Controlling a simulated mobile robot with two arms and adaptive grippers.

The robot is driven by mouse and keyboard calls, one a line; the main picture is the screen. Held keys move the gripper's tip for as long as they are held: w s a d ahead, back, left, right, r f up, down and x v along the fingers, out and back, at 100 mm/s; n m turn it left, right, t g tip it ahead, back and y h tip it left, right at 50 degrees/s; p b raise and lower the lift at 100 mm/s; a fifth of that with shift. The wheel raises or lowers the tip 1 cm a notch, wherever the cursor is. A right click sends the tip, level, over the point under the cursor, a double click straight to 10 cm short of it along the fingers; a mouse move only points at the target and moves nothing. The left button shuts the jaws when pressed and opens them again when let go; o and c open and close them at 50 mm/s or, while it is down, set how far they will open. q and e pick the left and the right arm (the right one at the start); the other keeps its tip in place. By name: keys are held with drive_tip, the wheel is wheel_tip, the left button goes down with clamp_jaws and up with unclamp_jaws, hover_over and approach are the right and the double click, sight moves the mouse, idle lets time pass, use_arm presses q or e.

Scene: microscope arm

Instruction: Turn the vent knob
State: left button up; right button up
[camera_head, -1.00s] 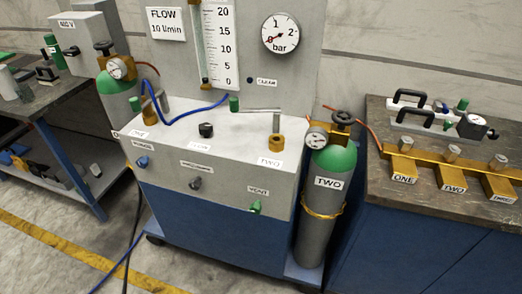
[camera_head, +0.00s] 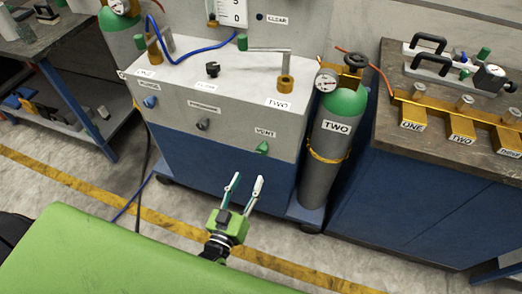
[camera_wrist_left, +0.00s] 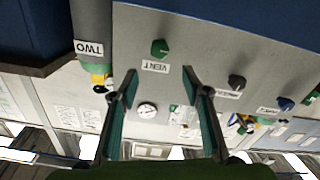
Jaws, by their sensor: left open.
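The green vent knob (camera_head: 262,147) sits on the front face of the grey cabinet (camera_head: 225,140), just below its VENT label (camera_head: 265,132). My left gripper (camera_head: 248,178) is open and empty, in front of the cabinet and below the knob in the head view. In the left wrist view, which is upside down, the vent knob (camera_wrist_left: 159,48) shows beyond and between the open fingertips of my left gripper (camera_wrist_left: 159,73). The fingers do not touch the knob. My right gripper is not in view.
A dark knob (camera_head: 202,124) and a blue knob (camera_head: 150,102) share the front panel. The green-topped gas cylinder TWO (camera_head: 325,150) stands close to the right of the cabinet. A dark-topped bench (camera_head: 390,140) is farther right. The space before the vent knob looks clear.

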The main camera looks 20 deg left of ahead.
sight(261, 152)
use_arm(q)
drive_tip(key=w, duration=1.3)
drive_tip(key=shift+d, duration=0.25)
drive_tip(key=c, duration=1.1)
